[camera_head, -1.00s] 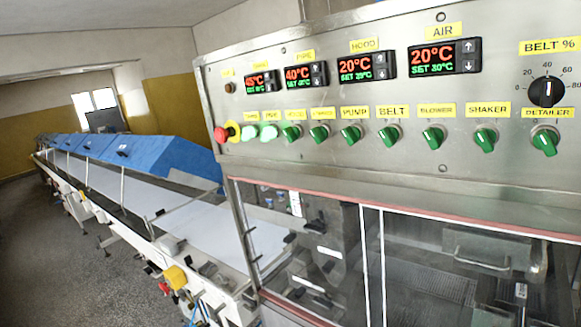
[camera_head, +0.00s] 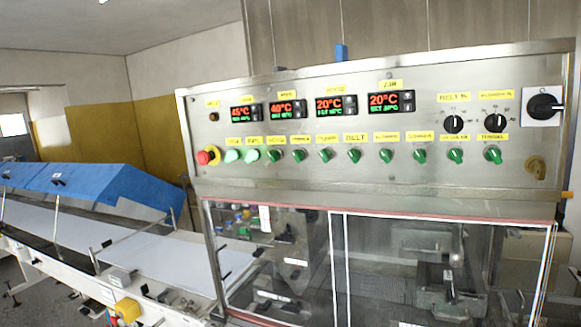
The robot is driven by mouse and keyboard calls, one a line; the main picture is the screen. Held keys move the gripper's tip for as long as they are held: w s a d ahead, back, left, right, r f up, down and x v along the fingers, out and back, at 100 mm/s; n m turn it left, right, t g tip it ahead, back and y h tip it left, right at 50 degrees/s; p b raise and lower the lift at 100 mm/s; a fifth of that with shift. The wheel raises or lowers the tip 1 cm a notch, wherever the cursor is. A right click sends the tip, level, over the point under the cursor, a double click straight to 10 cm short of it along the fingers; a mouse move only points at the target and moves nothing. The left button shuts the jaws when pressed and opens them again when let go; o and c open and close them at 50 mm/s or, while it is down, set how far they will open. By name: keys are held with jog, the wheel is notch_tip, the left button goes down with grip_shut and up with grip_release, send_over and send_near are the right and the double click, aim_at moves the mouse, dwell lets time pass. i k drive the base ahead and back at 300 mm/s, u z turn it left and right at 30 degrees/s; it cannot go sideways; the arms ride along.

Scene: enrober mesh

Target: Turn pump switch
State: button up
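The pump switch (camera_head: 325,156) is a small green rotary knob in the lower row of the steel control panel (camera_head: 225,165). A yellow label (camera_head: 325,140) sits above it; its lettering is blurred now but read PUMP in the earlier frame. The belt switch (camera_head: 354,156) is just right of it, and another green knob (camera_head: 300,156) is just left. The pump knob's exact angle is too small to tell. My gripper is not in view.
A red emergency button (camera_head: 207,156) and two lit pale-green buttons are on the panel's left. Red and green temperature displays (camera_head: 334,107) are above the switches. A black main switch (camera_head: 543,106) is far right. Glass doors (camera_head: 390,265) lie below; a blue-hooded conveyor (camera_head: 110,185) extends left.

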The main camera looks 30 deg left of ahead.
aim_at(326, 155)
jog(key=u, duration=0.1)
jog(key=i, duration=1)
jog(key=z, duration=0.05)
